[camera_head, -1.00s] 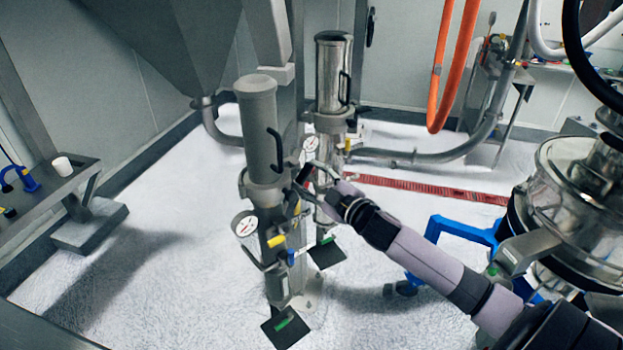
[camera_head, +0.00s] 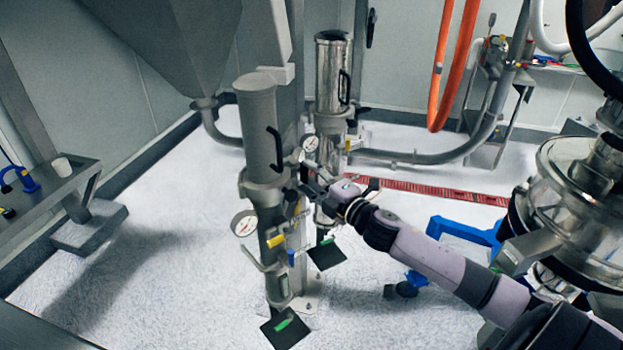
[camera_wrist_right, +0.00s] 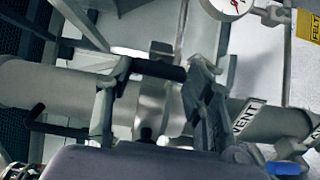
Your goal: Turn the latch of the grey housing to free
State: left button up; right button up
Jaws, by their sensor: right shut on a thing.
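The grey housing (camera_head: 257,130) stands upright at the centre of the head view, with a black side handle. In the right wrist view it lies across the picture as a grey cylinder (camera_wrist_right: 45,85). My right gripper (camera_head: 315,180) is at the right side of its collar. In the wrist view the gripper (camera_wrist_right: 155,75) has its fingers on either side of the black latch handle (camera_wrist_right: 158,69) and is shut on it. The head view hides most of the latch behind the gripper. My left gripper is not in view.
A shiny steel housing (camera_head: 333,75) stands just behind. A pressure gauge (camera_head: 244,224), a yellow tag (camera_head: 277,241) and a blue valve handle (camera_head: 291,257) sit below the collar. A steel sifter (camera_head: 575,190) stands at the right.

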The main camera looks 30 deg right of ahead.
jog(key=shift+n, duration=0.3)
jog(key=o, duration=0.9)
